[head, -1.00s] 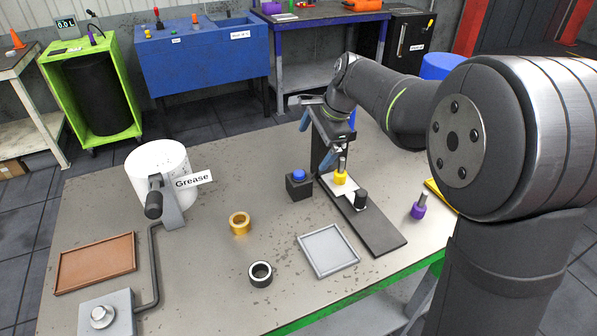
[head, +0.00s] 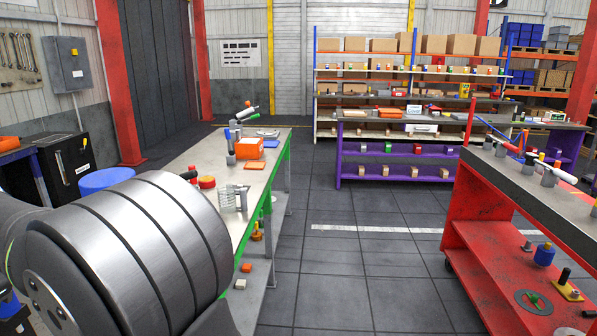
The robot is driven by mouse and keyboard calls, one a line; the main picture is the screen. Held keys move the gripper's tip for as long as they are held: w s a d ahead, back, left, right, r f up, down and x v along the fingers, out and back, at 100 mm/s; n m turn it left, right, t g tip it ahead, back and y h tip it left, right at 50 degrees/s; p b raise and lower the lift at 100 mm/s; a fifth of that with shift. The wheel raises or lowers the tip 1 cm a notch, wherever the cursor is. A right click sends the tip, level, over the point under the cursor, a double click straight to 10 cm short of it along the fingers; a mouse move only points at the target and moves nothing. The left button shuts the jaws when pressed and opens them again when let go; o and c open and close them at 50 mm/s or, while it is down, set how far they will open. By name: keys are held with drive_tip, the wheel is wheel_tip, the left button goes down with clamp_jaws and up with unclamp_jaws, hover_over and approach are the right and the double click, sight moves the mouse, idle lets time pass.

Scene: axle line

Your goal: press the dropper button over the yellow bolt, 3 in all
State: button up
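The dropper, its button and the yellow bolt are not in view in the head picture now. My gripper is out of view too. Only a large rounded grey link of my arm (head: 130,250) shows, filling the lower left and hiding what lies behind it.
A green-edged bench (head: 262,160) runs away beyond my arm, with an orange box (head: 249,148) on it. A red bench (head: 500,240) with several parts stands at right. Stocked shelves (head: 410,70) and a purple bench (head: 400,160) stand behind. Open tiled floor (head: 340,270) lies between.

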clamp_jaws()
idle(1.3)
